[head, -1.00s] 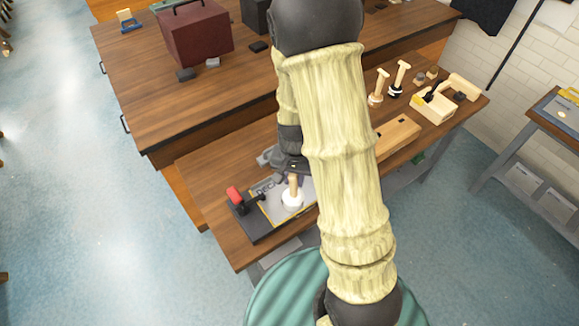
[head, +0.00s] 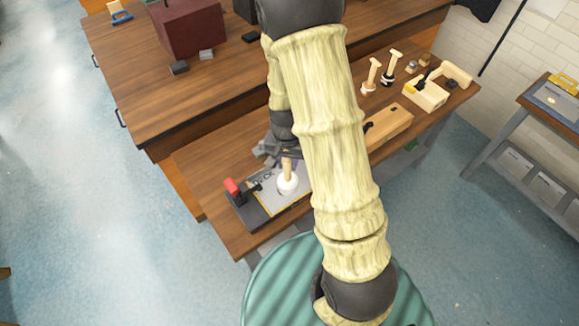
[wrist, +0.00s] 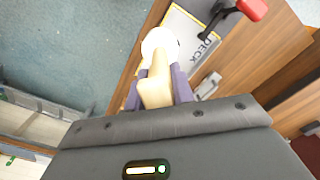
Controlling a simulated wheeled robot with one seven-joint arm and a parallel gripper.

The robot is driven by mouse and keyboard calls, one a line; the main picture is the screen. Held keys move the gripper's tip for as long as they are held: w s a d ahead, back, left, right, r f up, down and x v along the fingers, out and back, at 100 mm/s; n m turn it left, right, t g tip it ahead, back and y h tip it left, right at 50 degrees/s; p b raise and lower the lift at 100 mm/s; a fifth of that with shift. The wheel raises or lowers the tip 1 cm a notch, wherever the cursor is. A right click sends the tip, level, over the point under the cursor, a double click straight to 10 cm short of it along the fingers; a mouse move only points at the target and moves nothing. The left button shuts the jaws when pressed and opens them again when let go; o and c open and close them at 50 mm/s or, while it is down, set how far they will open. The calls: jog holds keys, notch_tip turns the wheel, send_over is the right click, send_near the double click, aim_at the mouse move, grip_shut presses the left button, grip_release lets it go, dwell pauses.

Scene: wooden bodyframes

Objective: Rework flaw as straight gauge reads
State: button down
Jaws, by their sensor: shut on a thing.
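My gripper (head: 287,156) is shut on the wooden handle of a tool with a round white head (head: 288,183). The tool stands about upright, head down, over the grey panel marked DECK (head: 268,199). I cannot tell whether the head touches the panel. In the wrist view the purple fingers (wrist: 158,92) are on both sides of the pale handle (wrist: 155,88), and the white head (wrist: 159,43) covers part of the panel (wrist: 186,40). No flaw can be made out on the panel. I cannot pick out a straight gauge for certain.
A red-handled clamp (head: 233,187) stands at the panel's left end. To the right on the bench are a long wooden block (head: 392,128), two upright wooden-handled tools (head: 371,75) and a wooden box (head: 425,95). Bare bench top (head: 215,160) lies left of my gripper.

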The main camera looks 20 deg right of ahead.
jog(key=w+p, duration=0.1)
jog(key=w, duration=0.1)
jog(key=w+p, duration=0.3)
jog(key=p, duration=0.1)
jog(key=shift+w+r, duration=0.25)
jog(key=shift+w, duration=0.15)
jog(key=shift+f, duration=0.1)
jog(key=shift+f+b, duration=1.05)
jog(key=shift+f, duration=0.35)
